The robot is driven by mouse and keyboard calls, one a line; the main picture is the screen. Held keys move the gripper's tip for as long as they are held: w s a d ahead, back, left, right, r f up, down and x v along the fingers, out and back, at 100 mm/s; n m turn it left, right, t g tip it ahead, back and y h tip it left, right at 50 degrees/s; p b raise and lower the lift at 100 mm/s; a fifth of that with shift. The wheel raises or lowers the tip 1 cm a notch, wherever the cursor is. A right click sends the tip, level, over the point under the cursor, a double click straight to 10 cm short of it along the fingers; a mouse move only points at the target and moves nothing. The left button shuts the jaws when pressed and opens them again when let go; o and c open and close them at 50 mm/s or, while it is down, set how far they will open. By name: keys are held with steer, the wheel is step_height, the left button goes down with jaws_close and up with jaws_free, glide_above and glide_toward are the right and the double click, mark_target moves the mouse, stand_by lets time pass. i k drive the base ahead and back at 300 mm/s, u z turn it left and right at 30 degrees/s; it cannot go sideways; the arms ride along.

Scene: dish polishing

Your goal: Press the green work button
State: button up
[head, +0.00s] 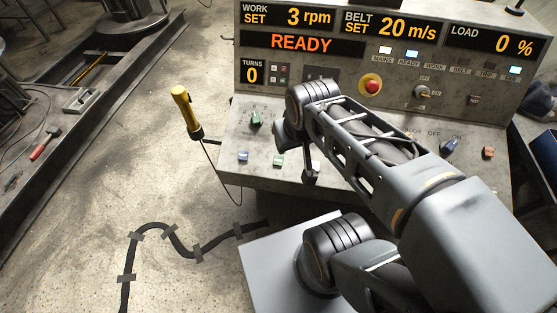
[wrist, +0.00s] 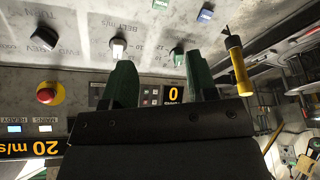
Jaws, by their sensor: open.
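The green button (head: 278,160) is on the sloping front of the control console, right of a blue button (head: 243,156). In the wrist view, which is turned upside down, the green button (wrist: 160,4) is cut by the top edge, and the blue button (wrist: 206,12) is beside it. My gripper (wrist: 158,62) is open and empty, its two green fingers apart over the console. A green knob (wrist: 177,56) lies between and beyond the fingers.
A red stop button (head: 372,86) is on the console's upright face, below the READY display (head: 302,43). A yellow-handled tool (head: 186,108) hangs at the console's left side. A green knob (head: 256,118) stands above the buttons. A taped cable (head: 180,240) runs across the floor.

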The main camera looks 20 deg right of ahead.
mark_target(277, 160)
steer(key=z, duration=3.35)
steer(key=k, duration=1.25)
steer(key=u, duration=2.15)
